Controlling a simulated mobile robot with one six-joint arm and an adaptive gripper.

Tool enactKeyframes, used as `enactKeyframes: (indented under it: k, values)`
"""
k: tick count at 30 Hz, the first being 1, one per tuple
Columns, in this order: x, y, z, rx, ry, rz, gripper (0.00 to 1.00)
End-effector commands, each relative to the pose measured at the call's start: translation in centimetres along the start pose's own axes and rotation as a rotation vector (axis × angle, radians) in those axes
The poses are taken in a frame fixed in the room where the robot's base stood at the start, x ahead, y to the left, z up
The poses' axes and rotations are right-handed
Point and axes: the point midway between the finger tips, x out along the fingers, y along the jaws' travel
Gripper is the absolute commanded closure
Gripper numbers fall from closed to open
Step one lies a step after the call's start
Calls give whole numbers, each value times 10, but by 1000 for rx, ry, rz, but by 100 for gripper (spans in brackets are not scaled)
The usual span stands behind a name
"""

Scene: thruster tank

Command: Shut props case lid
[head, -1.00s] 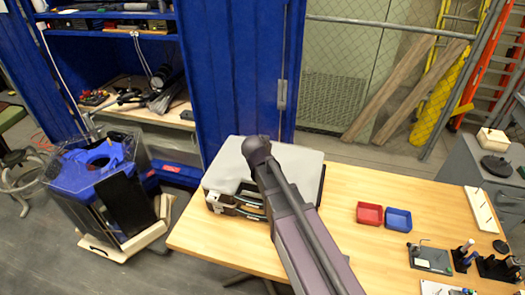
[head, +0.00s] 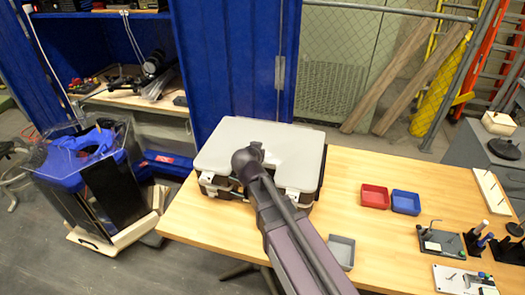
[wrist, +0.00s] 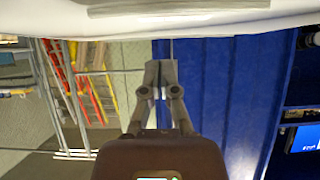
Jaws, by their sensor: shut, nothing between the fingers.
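The props case (head: 222,189) stands at the left end of the wooden table, with a dark body and metal latches. Its pale grey lid (head: 295,150) lies nearly level over the body. I cannot tell whether it is fully seated. My arm reaches over the case's front, hiding its middle. In the wrist view my gripper (wrist: 161,68) has its fingers together and empty. A pale surface (wrist: 215,22), probably the lid, crosses the top of that view, close to the fingertips. I cannot tell whether they touch it.
Right of the case are a red bin (head: 374,196), a blue bin (head: 405,202) and a grey bin (head: 341,251) beside my arm. Fixtures and tools stand at the table's right. A blue cabinet panel (head: 235,60) rises behind the case. Table between case and bins is clear.

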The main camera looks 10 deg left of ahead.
Motion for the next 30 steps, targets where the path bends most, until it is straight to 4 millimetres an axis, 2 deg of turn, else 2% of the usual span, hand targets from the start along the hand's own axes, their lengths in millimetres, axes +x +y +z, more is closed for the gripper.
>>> enactKeyframes:
  k: [1, 3, 12, 30]
  values:
    - [5, -1, 11, -1, 0, -1, 100]
    - [8, -2, 18, -1, 0, -2, 100]
    - [20, -5, 40, -3, 0, -4, 100]
    - [21, -5, 52, -3, -7, -6, 100]
